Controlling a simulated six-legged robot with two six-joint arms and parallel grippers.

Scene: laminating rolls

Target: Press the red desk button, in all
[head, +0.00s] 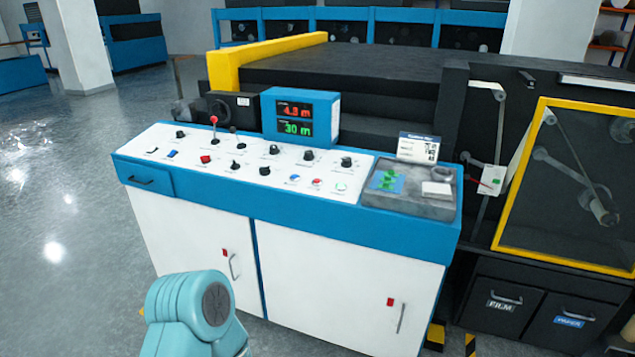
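The control desk (215,222) stands in front of me, with a sloped white panel on a blue and white cabinet. A small round red button (317,182) sits on the panel's right part, between a blue button (294,179) and a green-ringed button (341,186). A larger red control (205,159) sits further left; I cannot tell if it is a button or a knob. A red-topped lever (214,120) stands behind it. No gripper shows. Only a teal link of my arm is at the bottom left, below the desk top and apart from the panel.
A display box (300,117) reading 4.3 m and 30 m stands at the desk's back edge. A grey tray (407,199) with small items is at the right end. Black knobs surround the buttons. A yellow-framed machine (573,269) stands right. Floor is clear at left.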

